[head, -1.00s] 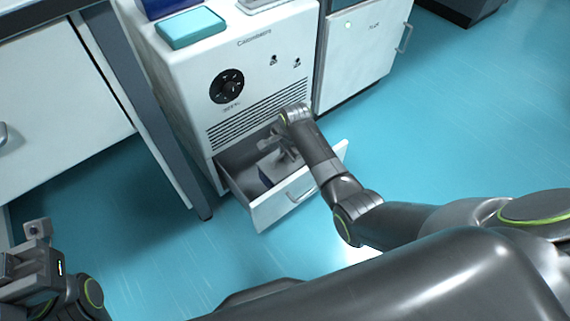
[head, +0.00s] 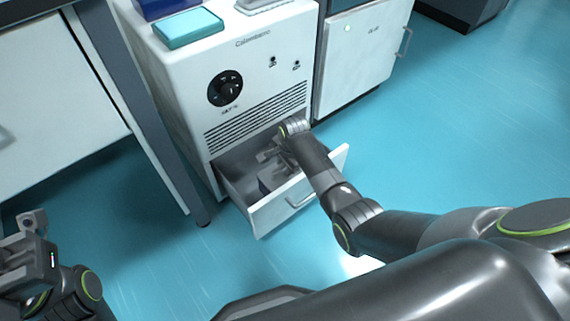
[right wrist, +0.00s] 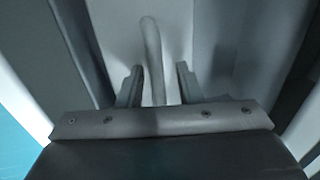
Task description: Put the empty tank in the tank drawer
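The white drawer (head: 270,219) at the bottom of the white cabinet stands pulled open in the head view. My right gripper (head: 270,163) reaches down into it. In the right wrist view its two fingers (right wrist: 158,84) are apart, with a pale upright bar (right wrist: 151,45) with a rounded top between them, and gaps show on both sides. I cannot tell whether that bar belongs to the tank. A small dark bluish shape (head: 264,186) lies low in the drawer, partly hidden; I cannot identify it. My left gripper (head: 22,240) is at the lower left, apparently open and empty.
The white cabinet (head: 170,85) has a black dial, a vent grille and a teal box (head: 188,29) on top. A table leg (head: 150,130) stands left of the drawer. Another white cabinet (head: 355,65) is to the right. The blue floor (head: 470,130) is clear at right.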

